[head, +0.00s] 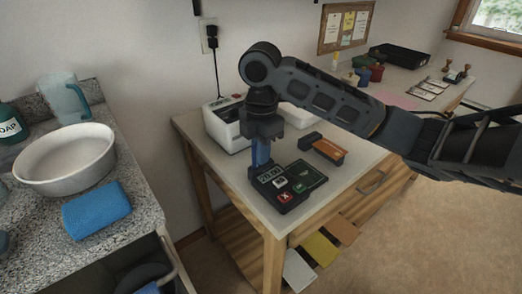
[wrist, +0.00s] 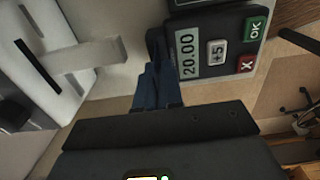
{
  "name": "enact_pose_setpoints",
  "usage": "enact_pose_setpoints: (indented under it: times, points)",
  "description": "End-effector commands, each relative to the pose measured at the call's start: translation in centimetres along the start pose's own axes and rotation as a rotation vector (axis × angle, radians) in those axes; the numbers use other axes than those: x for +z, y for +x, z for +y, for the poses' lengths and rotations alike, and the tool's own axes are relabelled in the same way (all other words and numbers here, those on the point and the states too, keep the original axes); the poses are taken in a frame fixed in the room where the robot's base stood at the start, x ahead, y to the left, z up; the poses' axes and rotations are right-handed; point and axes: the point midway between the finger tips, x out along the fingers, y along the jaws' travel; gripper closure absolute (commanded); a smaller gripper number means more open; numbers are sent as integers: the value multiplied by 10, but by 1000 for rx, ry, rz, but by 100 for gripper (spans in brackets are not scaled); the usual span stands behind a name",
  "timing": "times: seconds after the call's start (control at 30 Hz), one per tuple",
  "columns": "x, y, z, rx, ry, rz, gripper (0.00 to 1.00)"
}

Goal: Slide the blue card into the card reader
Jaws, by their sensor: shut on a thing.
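The blue card (head: 260,152) hangs upright below my gripper (head: 261,138), which is shut on it. The card reader (head: 287,188) is a dark device on the front corner of the wooden table, with a 20.00 display and red, white and green keys. The card's lower end meets the reader's back edge in the head view; I cannot tell whether it is in the slot. In the wrist view the blue card (wrist: 157,88) shows beside the display end of the reader (wrist: 215,50), and my gripper body hides part of it.
A white machine (head: 221,124) stands close behind my gripper. An orange-topped item (head: 328,150) lies right of the reader. A stone counter with a white bowl (head: 66,157) and blue sponge (head: 97,210) is at left. Farther back stand cups, stamps and a black tray (head: 399,56).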

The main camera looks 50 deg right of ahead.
Motion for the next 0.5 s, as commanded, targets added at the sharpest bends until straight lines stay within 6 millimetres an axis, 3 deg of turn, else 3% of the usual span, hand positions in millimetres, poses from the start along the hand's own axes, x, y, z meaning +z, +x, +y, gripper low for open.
enact_pose_setpoints:
  times: [0.5]
  points:
    - [0, 10, 0, 0, 0, 0, 100]
